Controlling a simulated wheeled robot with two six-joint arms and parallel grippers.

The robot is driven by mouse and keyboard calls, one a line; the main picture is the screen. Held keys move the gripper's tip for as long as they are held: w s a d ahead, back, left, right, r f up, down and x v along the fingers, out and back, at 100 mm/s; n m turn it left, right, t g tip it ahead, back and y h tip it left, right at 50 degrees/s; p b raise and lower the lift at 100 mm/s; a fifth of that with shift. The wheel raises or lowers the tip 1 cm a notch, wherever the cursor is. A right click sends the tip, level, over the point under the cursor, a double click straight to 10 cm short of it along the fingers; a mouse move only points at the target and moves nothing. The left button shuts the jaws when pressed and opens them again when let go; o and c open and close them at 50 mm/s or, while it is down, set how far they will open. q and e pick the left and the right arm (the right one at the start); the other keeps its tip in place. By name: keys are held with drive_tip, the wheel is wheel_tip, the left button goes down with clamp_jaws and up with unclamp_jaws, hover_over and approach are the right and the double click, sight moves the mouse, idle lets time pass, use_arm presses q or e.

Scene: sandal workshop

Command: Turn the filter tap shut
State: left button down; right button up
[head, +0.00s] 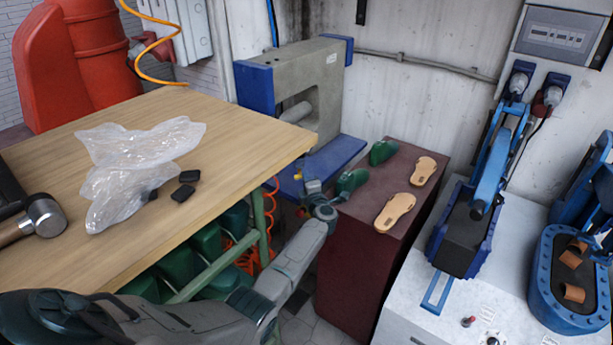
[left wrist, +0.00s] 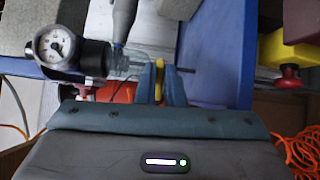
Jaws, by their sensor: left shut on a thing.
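The filter unit shows in the left wrist view with a round white gauge (left wrist: 55,46) and a clear bowl (left wrist: 128,62). A small yellow tap handle (left wrist: 160,66) sits beside the bowl, between the fingertips of my left gripper (left wrist: 164,82). The gripper is shut on it, and the fingers hide part of it. In the head view my left gripper (head: 318,203) reaches to the blue press base, just under a small yellow part (head: 313,186). The gripper's fingers are too small there to make out. My right gripper is not in view.
A grey and blue press (head: 318,80) stands behind the gripper. The wooden table (head: 250,120) is to the left, with a hammer and plastic bags. A dark red cabinet (head: 345,260) with sandal soles and green shoe forms is close on the right. An orange hose (left wrist: 300,150) hangs nearby.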

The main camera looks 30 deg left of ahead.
use_arm(q)
drive_tip(key=shift+f+m, duration=0.15)
drive_tip(key=shift+m, duration=0.45)
drive_tip(key=c, duration=1.5)
unclamp_jaws()
drive_tip(key=shift+c, duration=0.2)
drive_tip(key=v, duration=1.1)
drive_tip(key=shift+b, duration=0.35)
